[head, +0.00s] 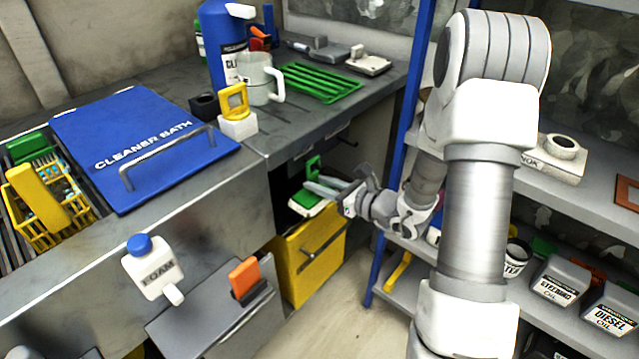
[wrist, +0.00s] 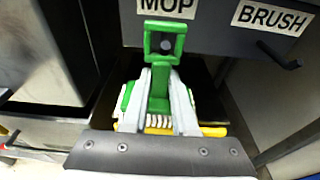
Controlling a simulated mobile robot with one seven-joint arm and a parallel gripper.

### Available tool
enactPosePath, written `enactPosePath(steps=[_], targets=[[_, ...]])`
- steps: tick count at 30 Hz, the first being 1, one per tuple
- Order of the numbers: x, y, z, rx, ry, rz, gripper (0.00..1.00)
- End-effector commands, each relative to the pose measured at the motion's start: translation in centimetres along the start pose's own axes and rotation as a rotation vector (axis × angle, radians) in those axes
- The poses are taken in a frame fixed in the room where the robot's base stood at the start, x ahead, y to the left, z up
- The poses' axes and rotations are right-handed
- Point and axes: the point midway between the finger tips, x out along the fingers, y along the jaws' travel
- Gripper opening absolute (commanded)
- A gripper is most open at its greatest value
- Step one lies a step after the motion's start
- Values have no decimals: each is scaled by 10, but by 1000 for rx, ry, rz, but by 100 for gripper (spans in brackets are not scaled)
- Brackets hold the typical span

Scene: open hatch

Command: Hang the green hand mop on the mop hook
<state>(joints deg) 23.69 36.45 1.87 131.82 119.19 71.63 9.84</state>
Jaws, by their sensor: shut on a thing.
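The green hand mop (wrist: 158,92) stands between the fingers of my gripper (wrist: 158,110) in the wrist view, its square loop pointing up. My gripper is shut on it. The loop is just below the MOP label, in front of the dark panel. A dark round tip, likely the mop hook (wrist: 166,46), shows inside the loop opening. I cannot tell whether the loop is around the hook or only in front of it. In the head view, the mop (head: 313,166) and my gripper (head: 325,188) are below the counter edge, above the yellow bin.
A BRUSH label (wrist: 271,17) with an empty dark hook (wrist: 290,63) is to the right. The yellow bin (head: 310,262) stands below. A blue shelf post (head: 388,205) is close to my arm. The counter (head: 190,80) holds a blue bottle, a mug and a green rack.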

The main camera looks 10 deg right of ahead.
Motion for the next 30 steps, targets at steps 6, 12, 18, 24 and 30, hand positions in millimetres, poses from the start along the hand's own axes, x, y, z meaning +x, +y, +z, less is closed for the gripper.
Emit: enactPosePath(steps=[6,12,18,24,30], targets=[[0,0,0,0,-1,0,0],[1,0,-2,0,-1,0,0],[1,0,-4,0,-1,0,28],[1,0,-4,0,0,0,32],[1,0,-4,0,0,0,32]])
